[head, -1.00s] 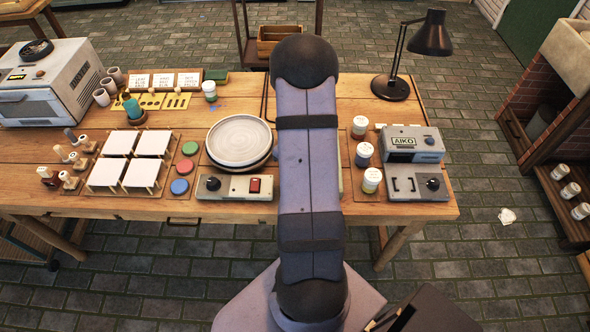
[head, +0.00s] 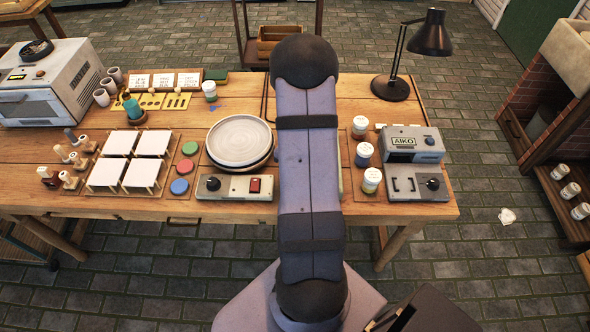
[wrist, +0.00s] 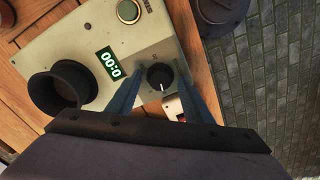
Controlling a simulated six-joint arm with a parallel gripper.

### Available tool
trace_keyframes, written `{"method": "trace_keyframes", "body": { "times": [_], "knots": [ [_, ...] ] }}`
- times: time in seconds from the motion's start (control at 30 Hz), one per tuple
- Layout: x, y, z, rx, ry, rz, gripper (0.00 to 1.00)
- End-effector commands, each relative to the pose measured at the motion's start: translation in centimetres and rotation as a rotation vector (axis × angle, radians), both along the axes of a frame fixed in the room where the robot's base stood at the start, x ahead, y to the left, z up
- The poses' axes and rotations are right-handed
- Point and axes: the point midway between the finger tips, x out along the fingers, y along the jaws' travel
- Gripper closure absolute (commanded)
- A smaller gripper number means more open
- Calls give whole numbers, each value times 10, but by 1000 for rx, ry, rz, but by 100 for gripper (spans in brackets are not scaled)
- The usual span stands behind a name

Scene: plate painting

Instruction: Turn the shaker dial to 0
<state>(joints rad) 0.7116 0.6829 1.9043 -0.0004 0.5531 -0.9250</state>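In the wrist view, the shaker (wrist: 95,50) is a pale box with a small green display (wrist: 109,64) showing only zeros. Its black round dial (wrist: 160,77) has a white mark pointing down in the picture, toward my gripper. My gripper (wrist: 159,72) has one finger on each side of the dial, with gaps showing, and holds nothing that I can see. A black cup-shaped holder (wrist: 62,88) and a round button (wrist: 129,11) are also on the shaker. In the head view, my arm hides the gripper and most or all of the shaker.
The wooden table edge and paved floor (wrist: 265,70) lie right of the shaker in the wrist view. In the head view, a plate (head: 239,141) on a wheel stands left of my arm. Several jars (head: 364,155) and a grey AIKO device (head: 408,143) stand to its right.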

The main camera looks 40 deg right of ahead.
Motion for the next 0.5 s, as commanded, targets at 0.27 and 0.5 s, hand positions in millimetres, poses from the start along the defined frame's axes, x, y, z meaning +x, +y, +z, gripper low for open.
{"method": "trace_keyframes", "body": {
  "times": [0.27,0.5],
  "knots": [
    [0,0,6,-1,-1,-1,54],
    [1,-1,33,-2,-4,-1,54]
  ]
}}
